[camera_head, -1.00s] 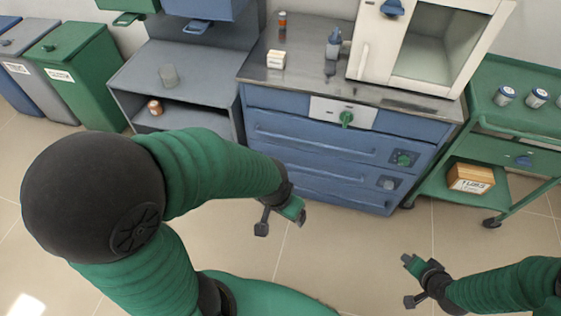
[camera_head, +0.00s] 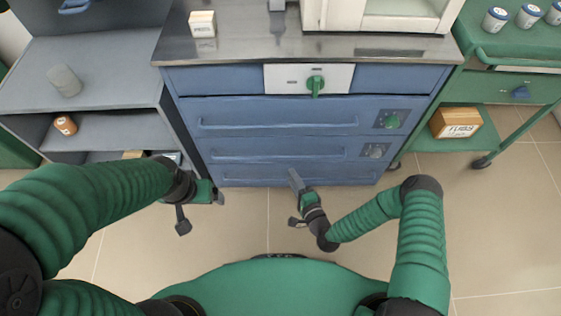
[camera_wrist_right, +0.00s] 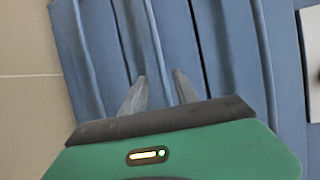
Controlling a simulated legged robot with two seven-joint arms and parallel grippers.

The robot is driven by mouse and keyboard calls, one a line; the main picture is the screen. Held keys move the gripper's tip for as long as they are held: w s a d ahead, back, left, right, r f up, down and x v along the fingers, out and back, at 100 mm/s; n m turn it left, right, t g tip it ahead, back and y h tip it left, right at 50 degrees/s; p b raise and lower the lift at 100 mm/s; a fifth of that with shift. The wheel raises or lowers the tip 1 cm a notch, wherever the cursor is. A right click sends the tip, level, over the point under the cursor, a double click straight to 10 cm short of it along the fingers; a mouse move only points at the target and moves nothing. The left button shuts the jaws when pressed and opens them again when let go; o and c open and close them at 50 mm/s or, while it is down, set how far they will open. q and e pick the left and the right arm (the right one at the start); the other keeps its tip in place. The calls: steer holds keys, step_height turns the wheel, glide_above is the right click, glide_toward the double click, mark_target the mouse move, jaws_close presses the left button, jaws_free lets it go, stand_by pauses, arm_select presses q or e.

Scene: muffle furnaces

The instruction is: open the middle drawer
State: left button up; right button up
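The blue cabinet has stacked drawers with long horizontal handles. The middle drawer (camera_head: 285,151) is shut, with its handle bar across the front and a grey knob at its right. My right gripper (camera_head: 294,182) is low in front of the cabinet, pointing at it. In the right wrist view the right gripper (camera_wrist_right: 160,77) is open, its two fingertips apart with a blue handle bar (camera_wrist_right: 151,40) running between them in the picture. I cannot tell whether they touch it. My left gripper (camera_head: 203,210) is open and empty at the cabinet's lower left.
A grey shelf unit (camera_head: 110,92) stands left. A green cart (camera_head: 520,90) with a cardboard box (camera_head: 455,123) stands right. A white furnace (camera_head: 380,18) sits on the metal top. The floor between is clear.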

steer(key=b+x, duration=0.3)
steer(key=x, duration=0.6)
steer(key=shift+w+a, duration=0.25)
steer(key=shift+f, duration=0.1)
steer(key=shift+a, duration=0.1)
steer(key=c, duration=0.7)
jaws_close()
steer(key=shift+s+f, duration=0.1)
